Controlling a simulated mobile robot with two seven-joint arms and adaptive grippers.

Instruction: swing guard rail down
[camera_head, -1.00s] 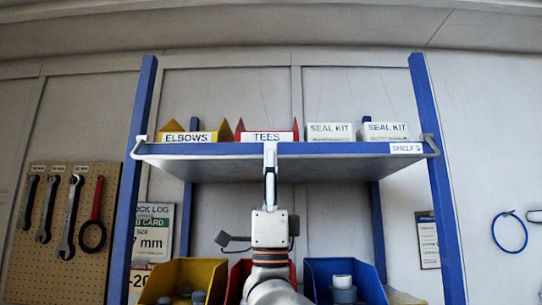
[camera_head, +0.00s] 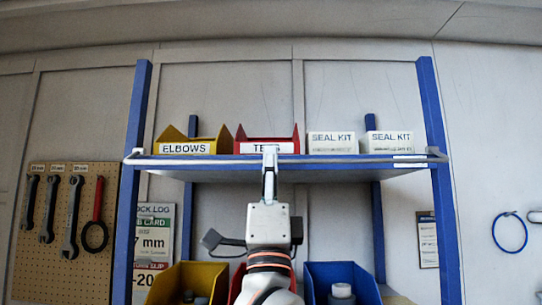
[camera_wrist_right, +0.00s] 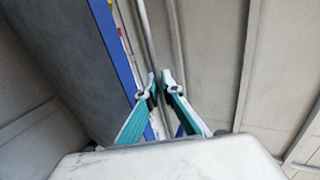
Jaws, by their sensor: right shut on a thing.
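The guard rail (camera_head: 340,161) is a thin grey bar across the front of the upper shelf (camera_head: 225,173), with bent ends at both blue posts. It lies level with the shelf's front edge and crosses the shelf label. My right gripper (camera_head: 270,152) reaches up from below at the middle of the shelf front and is shut on the rail. In the right wrist view the rail (camera_wrist_right: 146,35) runs as a thin rod to the closed fingertips (camera_wrist_right: 160,82). The fingers hide a short part of it. My left gripper is not in view.
A yellow elbows bin (camera_head: 190,140), a red tees bin (camera_head: 284,136) and white seal kit boxes (camera_head: 332,142) stand on the shelf. Below are a yellow bin (camera_head: 185,280) and a blue bin (camera_head: 343,278). A tool pegboard (camera_head: 60,250) hangs at left.

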